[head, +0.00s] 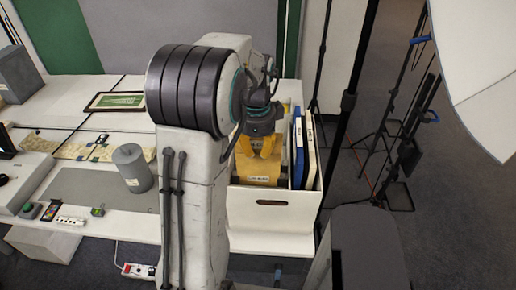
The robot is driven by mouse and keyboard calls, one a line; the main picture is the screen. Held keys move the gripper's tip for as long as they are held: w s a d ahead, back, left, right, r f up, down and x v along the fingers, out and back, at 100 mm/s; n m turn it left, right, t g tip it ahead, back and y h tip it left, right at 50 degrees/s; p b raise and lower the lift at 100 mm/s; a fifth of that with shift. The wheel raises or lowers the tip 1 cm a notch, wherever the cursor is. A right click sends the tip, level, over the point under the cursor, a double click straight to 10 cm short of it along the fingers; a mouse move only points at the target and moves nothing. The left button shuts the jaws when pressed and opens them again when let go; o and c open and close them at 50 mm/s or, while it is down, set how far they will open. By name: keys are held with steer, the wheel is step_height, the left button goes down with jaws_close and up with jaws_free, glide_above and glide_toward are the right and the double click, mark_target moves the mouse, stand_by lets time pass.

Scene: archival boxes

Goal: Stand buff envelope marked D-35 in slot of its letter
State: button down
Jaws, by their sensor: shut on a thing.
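A white archival box (274,216) with a handle hole stands at the table's right end. A small pale label shows low on the envelope, too small to read. A blue folder (298,158) and a cream folder (310,150) stand at the box's right side. The slot letters cannot be made out, and my arm hides the box's left part.
A grey cylinder (132,168) stands on a grey mat (90,190) to the left. A green framed piece (115,101) lies behind it. Black stands (345,120) and a white umbrella-like panel (485,65) are close on the right.

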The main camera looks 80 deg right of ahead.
step_height(320, 180, down, 12)
steer(key=b, duration=1)
steer(key=shift+f, duration=0.25)
steer(key=c, duration=1.1)
jaws_free()
steer(key=shift+r, duration=0.1)
steer(key=r, duration=1.2)
steer(key=shift+a, duration=0.4)
step_height(320, 180, up, 12)
steer(key=p, duration=1.1)
steer(key=shift+f+p, duration=0.1)
steer(key=shift+p, duration=0.25)
